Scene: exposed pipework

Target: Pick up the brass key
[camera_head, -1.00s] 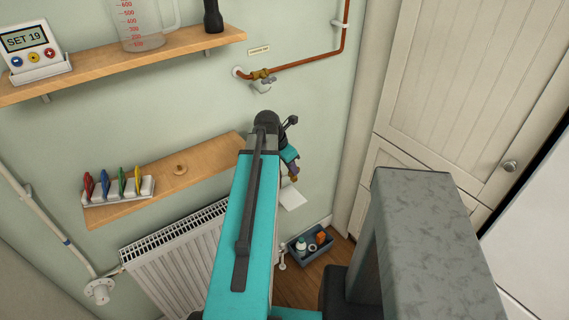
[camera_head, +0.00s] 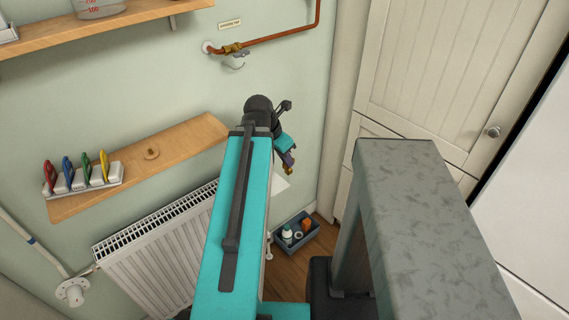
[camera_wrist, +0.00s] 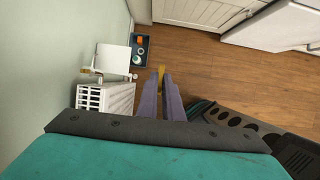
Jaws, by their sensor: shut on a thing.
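The brass key (camera_wrist: 161,72) is a small yellow-gold piece held between my fingertips in the wrist view. Only its end shows past the fingers, so its full shape is hidden. In the head view the key (camera_head: 288,170) is a small brass-coloured spot below my gripper (camera_head: 287,157). My gripper (camera_wrist: 162,82) is shut on it and points down, with open air below and the wooden floor far beneath. The fingers touch nothing else that I can see.
A wooden shelf (camera_head: 190,140) carries a rack of coloured items (camera_head: 85,180) and a small round piece (camera_head: 151,152). A radiator (camera_head: 155,235) stands below it. A white flat panel (camera_wrist: 113,58) and a floor box (camera_wrist: 140,60) lie nearby. A copper pipe (camera_head: 280,36) runs above.

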